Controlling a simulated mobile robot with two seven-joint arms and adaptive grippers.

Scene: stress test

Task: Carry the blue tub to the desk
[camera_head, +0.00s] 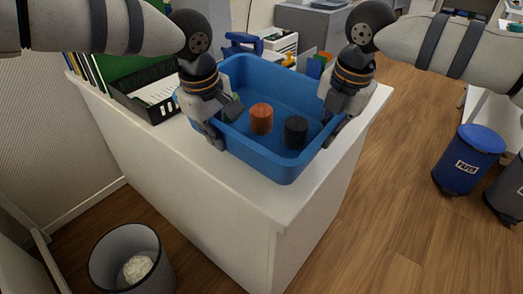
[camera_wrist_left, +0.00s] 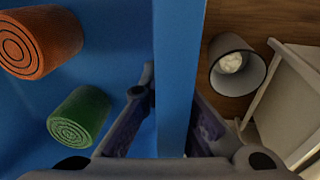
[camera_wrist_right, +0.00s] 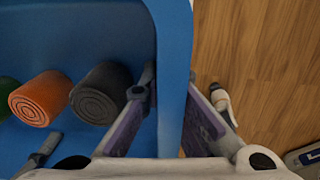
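The blue tub (camera_head: 262,161) stands upright on the white counter (camera_head: 235,195). In it are an orange roll-shaped object (camera_head: 261,119), a black one (camera_head: 295,132) and a green one (camera_wrist_left: 80,117), mostly hidden in the head view. My left gripper (camera_head: 226,126) straddles the tub's left wall; in the left wrist view its fingers stand either side of the wall (camera_wrist_left: 178,60), with a gap on the inner side. My right gripper (camera_head: 332,126) straddles the right wall likewise; the right wrist view shows the wall (camera_wrist_right: 172,50) between spread fingers. I cannot tell which surface is the desk.
A black letter tray (camera_head: 150,97) with papers stands left of the tub. A grey wastebasket (camera_head: 130,262) is on the floor at lower left. A blue paper bin (camera_head: 468,160) stands at right. Wooden floor (camera_head: 385,200) is clear between counter and bins.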

